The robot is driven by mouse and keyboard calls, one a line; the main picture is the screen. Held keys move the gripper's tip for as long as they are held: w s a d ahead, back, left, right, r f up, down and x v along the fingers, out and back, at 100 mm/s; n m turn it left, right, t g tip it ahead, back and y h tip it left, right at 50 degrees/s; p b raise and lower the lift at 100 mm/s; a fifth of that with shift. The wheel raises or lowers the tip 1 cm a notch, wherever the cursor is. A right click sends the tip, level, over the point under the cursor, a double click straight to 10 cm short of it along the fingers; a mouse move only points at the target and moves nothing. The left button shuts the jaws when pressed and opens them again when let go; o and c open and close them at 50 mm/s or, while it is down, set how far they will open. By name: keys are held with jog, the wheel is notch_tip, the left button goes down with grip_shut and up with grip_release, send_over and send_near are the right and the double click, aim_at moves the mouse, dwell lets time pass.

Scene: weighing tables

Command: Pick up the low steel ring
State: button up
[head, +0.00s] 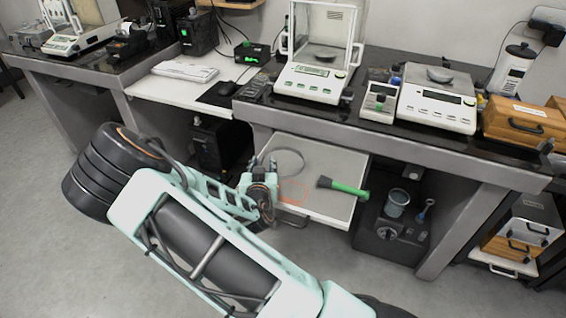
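The low steel ring (287,150) is a thin grey hoop lying flat on the white pull-out board (322,208) under the middle bench. My gripper (263,164) is at the left side of the board, its dark fingertips close beside the ring's left edge. I cannot tell whether they touch the ring or stand around its rim. The gap between the fingers is too small to make out. The gripper and wrist cover the board's left edge.
A green-handled tool (343,187) with a dark head lies right of the ring. A faint orange outline (291,191) marks the board. The dark stone bench top (360,110) with balances overhangs behind. A dark safe-like box (388,232) bearing a cup (397,203) stands at right.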

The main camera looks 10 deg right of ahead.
grip_shut()
dwell(0.5)
